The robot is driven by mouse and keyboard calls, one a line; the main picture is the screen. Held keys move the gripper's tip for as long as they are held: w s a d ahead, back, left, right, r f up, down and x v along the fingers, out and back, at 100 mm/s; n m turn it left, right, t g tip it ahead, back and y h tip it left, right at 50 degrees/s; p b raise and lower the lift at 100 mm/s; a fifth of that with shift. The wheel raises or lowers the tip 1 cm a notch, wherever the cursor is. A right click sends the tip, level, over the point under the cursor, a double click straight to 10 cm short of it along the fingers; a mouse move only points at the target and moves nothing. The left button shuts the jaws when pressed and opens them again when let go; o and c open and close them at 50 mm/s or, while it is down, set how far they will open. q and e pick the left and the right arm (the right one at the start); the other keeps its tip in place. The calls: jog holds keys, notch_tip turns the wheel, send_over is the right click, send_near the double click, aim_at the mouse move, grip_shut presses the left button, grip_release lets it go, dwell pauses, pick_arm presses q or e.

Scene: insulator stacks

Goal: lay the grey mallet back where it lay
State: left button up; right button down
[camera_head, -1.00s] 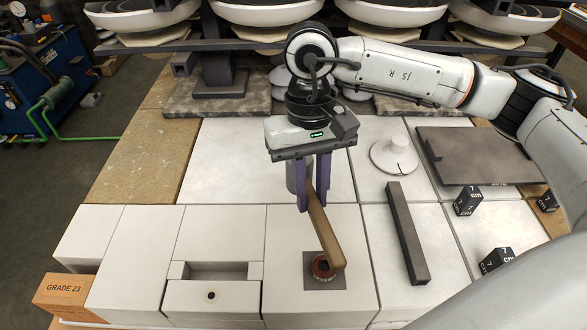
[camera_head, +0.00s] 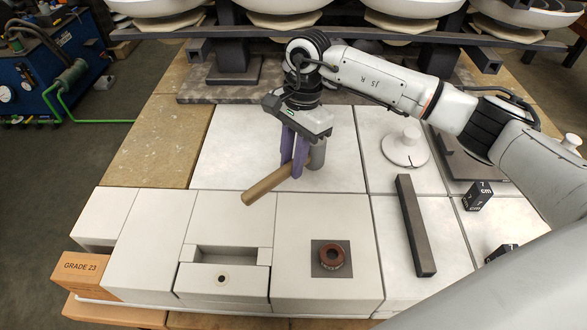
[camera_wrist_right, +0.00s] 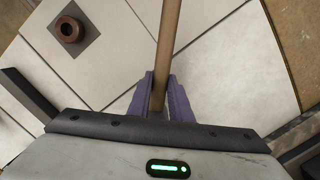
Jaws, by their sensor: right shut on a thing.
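My right gripper (camera_head: 294,158) is shut on the handle of the mallet. The mallet (camera_head: 265,187) has a tan wooden handle and a grey head (camera_head: 317,154) just right of the purple fingers. The handle slants down and left over the white slabs, its free end near the front blocks. In the right wrist view the handle (camera_wrist_right: 167,45) runs up from between the fingers (camera_wrist_right: 160,98), and the head is hidden. I cannot tell whether the mallet touches the slab. My left gripper is not in view.
A brown ring (camera_head: 332,256) sits on a dark square plate on a white block. A dark bar (camera_head: 416,225) lies right of it. A white knobbed disc (camera_head: 404,147) and black marked cubes (camera_head: 478,196) are at the right. The pale slab (camera_head: 235,150) left of the gripper is bare.

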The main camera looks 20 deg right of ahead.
jog(key=shift+f, duration=1.85)
jog(key=c, duration=1.6)
grip_release()
jog(key=shift+r, duration=0.1)
jog(key=r, duration=0.4)
jog(key=d+r, duration=0.1)
jog(key=r, duration=0.3)
jog(key=r+b, duration=0.1)
jog(key=r, duration=0.3)
jog(key=shift+w+d+r, duration=0.1)
jog(key=shift+w+d, duration=0.15)
jog(key=shift+d, duration=0.1)
